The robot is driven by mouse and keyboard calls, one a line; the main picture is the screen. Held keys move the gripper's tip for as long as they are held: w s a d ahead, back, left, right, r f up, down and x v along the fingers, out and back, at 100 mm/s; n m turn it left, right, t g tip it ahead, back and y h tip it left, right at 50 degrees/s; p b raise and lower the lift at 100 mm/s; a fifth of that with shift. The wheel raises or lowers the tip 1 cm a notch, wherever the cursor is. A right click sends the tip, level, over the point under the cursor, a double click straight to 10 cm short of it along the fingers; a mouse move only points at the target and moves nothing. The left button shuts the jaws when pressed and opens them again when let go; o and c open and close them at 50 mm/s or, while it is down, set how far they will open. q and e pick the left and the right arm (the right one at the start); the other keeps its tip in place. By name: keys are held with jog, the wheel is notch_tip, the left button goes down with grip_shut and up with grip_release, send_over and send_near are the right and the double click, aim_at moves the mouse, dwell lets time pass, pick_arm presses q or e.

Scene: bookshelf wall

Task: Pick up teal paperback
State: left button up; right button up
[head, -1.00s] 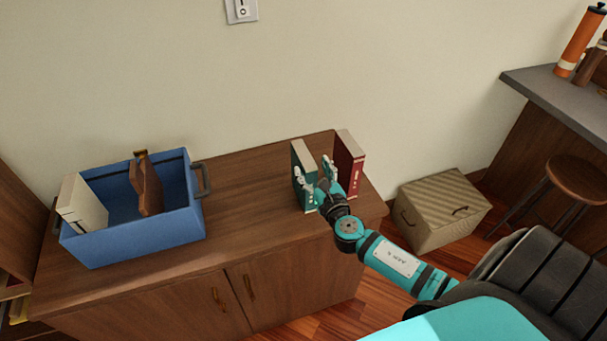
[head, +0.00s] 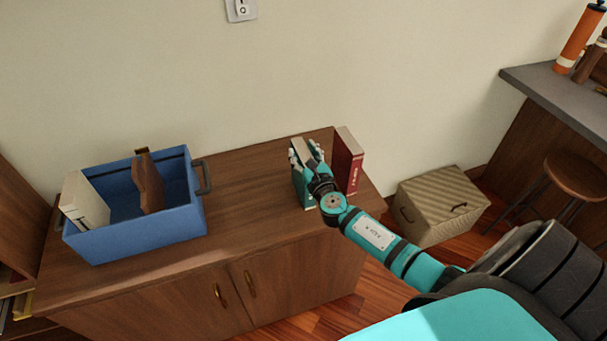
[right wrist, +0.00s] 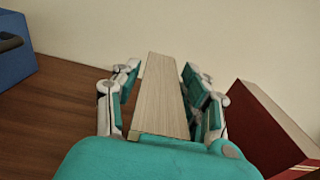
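The teal paperback (head: 308,196) stands upright on the wooden cabinet top, its pale page edge facing up. My right gripper (head: 306,152) is over it, with one finger on each side of the book. In the right wrist view the page block (right wrist: 162,95) lies between the two fingers (right wrist: 162,88). The fingers look open, with narrow gaps beside the book. The hand hides part of the book in the head view. My left gripper is not in view.
A dark red book (head: 347,162) stands just right of the teal one. A blue bin (head: 135,238) with a cream book (head: 84,204) and a brown item (head: 148,182) is at left. The cabinet top (head: 245,190) between is clear. A woven box (head: 440,205) sits on the floor.

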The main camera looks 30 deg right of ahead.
grip_shut()
jog(key=shift+w+r, duration=0.1)
